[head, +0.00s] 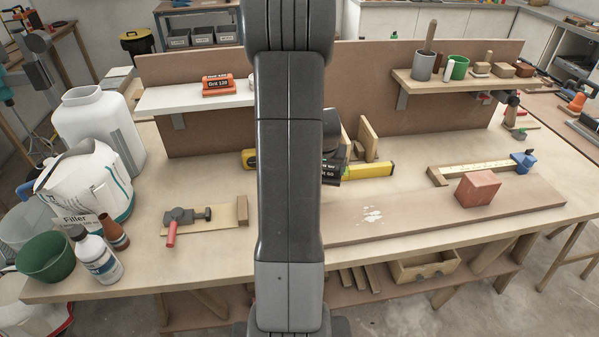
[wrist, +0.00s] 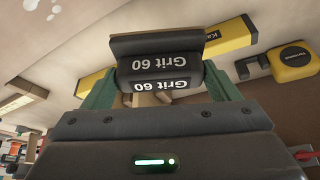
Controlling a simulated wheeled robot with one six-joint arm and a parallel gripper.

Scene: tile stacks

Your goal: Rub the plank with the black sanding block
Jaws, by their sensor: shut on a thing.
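The black sanding block (wrist: 160,70), labelled "Grit 60", is between the two green fingers of my gripper (wrist: 162,88), which is shut on it. In the head view a dark edge of the block (head: 330,172) shows beside my arm, which hides the rest. The brown plank (head: 430,214) lies along the front right of the bench, with a whitish patch (head: 371,214) on its left part. In the head view the block appears behind the plank, near a yellow level; the gap under it cannot be told.
A reddish block (head: 477,188) sits on the plank's right part. The yellow level (head: 372,170) and a wooden bracket (head: 368,138) are behind. An orange "Grit 120" block (head: 217,87) is on the white shelf (head: 165,101).

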